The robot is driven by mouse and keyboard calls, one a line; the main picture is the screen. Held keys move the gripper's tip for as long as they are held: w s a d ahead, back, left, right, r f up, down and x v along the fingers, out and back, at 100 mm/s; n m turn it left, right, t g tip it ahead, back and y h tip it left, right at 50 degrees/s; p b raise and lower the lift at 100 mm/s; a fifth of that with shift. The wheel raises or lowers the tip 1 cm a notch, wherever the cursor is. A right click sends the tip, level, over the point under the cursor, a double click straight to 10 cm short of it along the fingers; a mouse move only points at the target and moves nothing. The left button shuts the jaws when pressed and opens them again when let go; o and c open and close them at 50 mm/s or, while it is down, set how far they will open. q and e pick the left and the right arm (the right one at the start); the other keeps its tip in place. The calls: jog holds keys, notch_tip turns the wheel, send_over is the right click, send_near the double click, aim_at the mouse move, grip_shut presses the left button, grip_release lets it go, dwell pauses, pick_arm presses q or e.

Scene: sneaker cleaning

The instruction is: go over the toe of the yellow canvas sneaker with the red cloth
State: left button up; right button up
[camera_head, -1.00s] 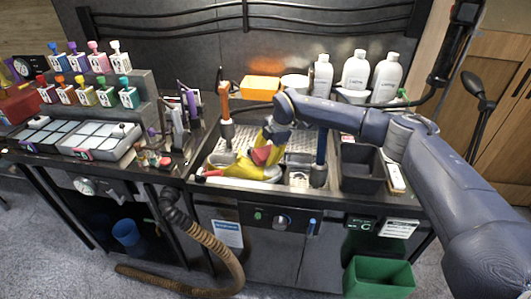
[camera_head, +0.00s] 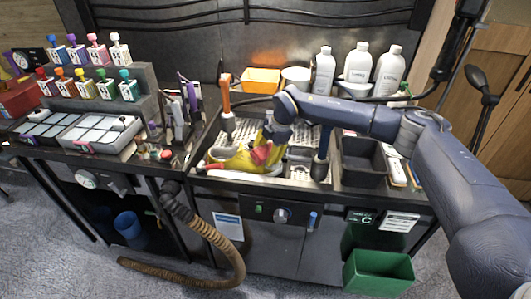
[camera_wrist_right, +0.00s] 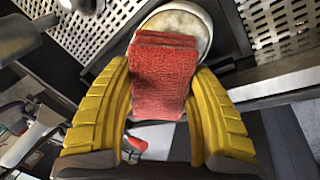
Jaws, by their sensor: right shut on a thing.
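The yellow canvas sneaker (camera_head: 232,159) lies in the perforated tray of the bench in the head view. My right gripper (camera_head: 263,151) is over its right part. Its yellow fingers are shut on the folded red cloth (camera_head: 260,155). In the right wrist view the cloth (camera_wrist_right: 165,75) hangs between the fingers of the right gripper (camera_wrist_right: 160,100). Its far edge lies over the sneaker's pale, dirt-stained toe (camera_wrist_right: 178,22) and seems to touch it. The cloth hides part of the toe. My left gripper is not in view.
An orange-handled tool (camera_head: 227,100) stands behind the sneaker and a blue post (camera_head: 322,150) stands to its right. A dark bin (camera_head: 362,162) is farther right. White bottles (camera_head: 358,62) and an orange box (camera_head: 261,81) line the back.

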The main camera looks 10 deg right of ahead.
aim_at(272, 171)
jog(key=shift+g, duration=0.7)
jog(key=s+f, duration=0.1)
jog(key=f, duration=0.1)
jog(key=s+f, duration=0.2)
jog(key=f, duration=0.1)
jog(key=s+f, duration=0.1)
jog(key=f, duration=0.1)
jog(key=shift+s+d+f, duration=0.15)
jog(key=shift+d+f, duration=0.15)
jog(key=shift+d, duration=0.1)
jog(key=shift+v, duration=2.8)
jog(key=shift+d, duration=0.2)
jog(key=shift+r, duration=0.15)
jog(key=v, duration=0.2)
jog(key=shift+w+r, duration=0.25)
jog(key=shift+r, duration=0.15)
jog(key=shift+a+r, duration=0.1)
jog(key=shift+a, duration=0.05)
